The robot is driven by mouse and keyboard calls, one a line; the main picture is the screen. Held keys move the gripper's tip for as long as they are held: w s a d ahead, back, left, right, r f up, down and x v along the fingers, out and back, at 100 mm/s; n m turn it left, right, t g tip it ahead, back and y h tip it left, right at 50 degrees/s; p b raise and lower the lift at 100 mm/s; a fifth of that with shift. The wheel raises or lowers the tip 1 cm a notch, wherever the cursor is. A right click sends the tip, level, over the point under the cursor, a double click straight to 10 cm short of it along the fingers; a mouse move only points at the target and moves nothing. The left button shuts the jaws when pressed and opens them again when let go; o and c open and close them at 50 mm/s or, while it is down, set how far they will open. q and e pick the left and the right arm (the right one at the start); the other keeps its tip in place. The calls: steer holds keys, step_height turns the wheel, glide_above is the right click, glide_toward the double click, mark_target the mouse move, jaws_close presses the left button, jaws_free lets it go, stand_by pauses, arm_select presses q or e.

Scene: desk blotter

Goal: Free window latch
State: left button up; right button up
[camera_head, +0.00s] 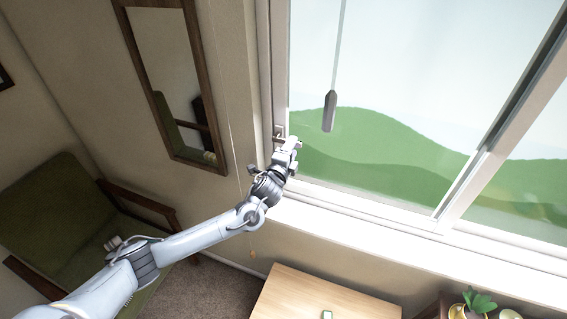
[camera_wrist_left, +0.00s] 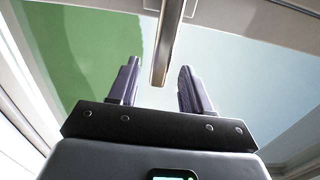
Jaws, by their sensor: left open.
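The window latch (camera_head: 279,131) is a small grey metal fitting on the left side of the window frame in the head view. My left gripper (camera_head: 292,142) is right at the latch and partly covers it. In the left wrist view, a metal bar, seemingly the latch handle (camera_wrist_left: 167,45), comes down from the frame at the top. Its end lies between the two spread fingers of my left gripper (camera_wrist_left: 158,78), with gaps visible on both sides. The gripper is open and holds nothing. My right gripper is not in view.
A grey weight (camera_head: 330,111) hangs on a cord in front of the window glass, right of my left gripper. The white sill (camera_head: 350,225) runs below. A wooden table (camera_head: 320,295), a potted plant (camera_head: 478,300), a green chair (camera_head: 55,210) and a wall mirror (camera_head: 175,70) stand around.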

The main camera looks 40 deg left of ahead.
arm_select(q)
steer(key=b+v, duration=0.1)
steer(key=v, duration=0.8)
steer(key=shift+s+b, duration=0.15)
steer(key=shift+b, duration=0.15)
steer(key=s+d+f+n+g+h+p, duration=0.2)
steer(key=s+d+f+g+p, duration=0.15)
steer(key=s+d+f, duration=0.35)
steer(key=s+d+f+n+g+h+p, duration=0.1)
steer(key=s+d+f+g+p, duration=0.1)
steer(key=s+d+f+p, duration=0.5)
steer(key=s+d+r+n+g+h, duration=0.1)
steer(key=s+d+r+n+g, duration=0.1)
steer(key=s, duration=0.7)
steer(key=s+d+r+n+g+h, duration=0.1)
steer(key=s+r+n+g, duration=0.3)
steer(key=s, duration=0.6)
steer(key=d+n+g, duration=0.1)
steer(key=n+g, duration=0.1)
steer(key=n, duration=0.1)
steer(key=shift+s+h, duration=0.15)
steer(key=shift+h, duration=0.25)
steer(key=shift+c, duration=0.2)
